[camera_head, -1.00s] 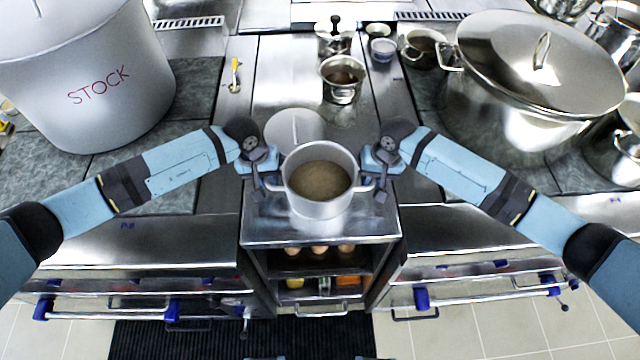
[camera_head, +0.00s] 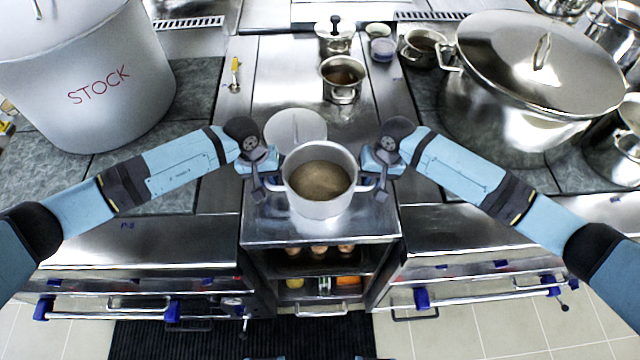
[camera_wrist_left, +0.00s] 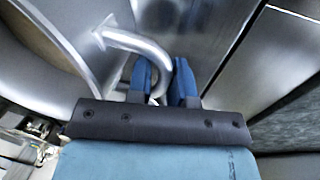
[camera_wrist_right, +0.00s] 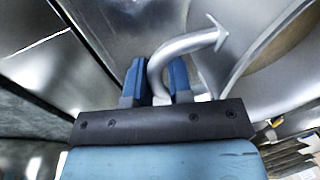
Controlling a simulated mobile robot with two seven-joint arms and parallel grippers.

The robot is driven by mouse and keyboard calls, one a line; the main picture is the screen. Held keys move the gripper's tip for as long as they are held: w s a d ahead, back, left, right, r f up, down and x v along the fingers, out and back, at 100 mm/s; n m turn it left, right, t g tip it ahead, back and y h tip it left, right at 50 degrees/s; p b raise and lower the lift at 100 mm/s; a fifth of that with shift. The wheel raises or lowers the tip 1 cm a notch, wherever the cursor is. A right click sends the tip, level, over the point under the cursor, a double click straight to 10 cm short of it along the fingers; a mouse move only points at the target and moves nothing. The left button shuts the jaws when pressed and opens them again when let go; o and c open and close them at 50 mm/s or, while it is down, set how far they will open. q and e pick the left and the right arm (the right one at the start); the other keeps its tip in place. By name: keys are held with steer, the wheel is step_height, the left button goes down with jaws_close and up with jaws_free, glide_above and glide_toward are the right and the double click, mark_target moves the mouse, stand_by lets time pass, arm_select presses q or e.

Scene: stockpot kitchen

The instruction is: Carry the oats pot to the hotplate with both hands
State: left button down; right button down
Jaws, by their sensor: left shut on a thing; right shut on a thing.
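The oats pot (camera_head: 320,208) is a silver pot with brown contents, upright at the front middle of the steel counter in the head view. Whether its base touches the counter is hard to tell. My left gripper (camera_head: 268,188) is shut on its left handle, which shows as a curved bar in the left wrist view (camera_wrist_left: 128,42). My right gripper (camera_head: 370,188) is shut on its right handle, seen in the right wrist view (camera_wrist_right: 180,45). A flat round grey disc (camera_head: 296,128) lies just behind the pot; it may be a lid or the hotplate.
A large white STOCK pot (camera_head: 100,95) stands at left, and a big lidded steel pot (camera_head: 530,75) at right. A small pot (camera_head: 342,82) with brown contents stands behind the disc. A yellow-handled tool (camera_head: 235,75) lies at back left. Open shelves (camera_head: 318,268) are below.

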arm_select(q)
steer(key=shift+a+r, duration=0.1)
steer(key=shift+a, duration=0.1)
arm_select(e)
steer(key=shift+w+d+r, duration=0.2)
steer(key=shift+w+d, duration=0.05)
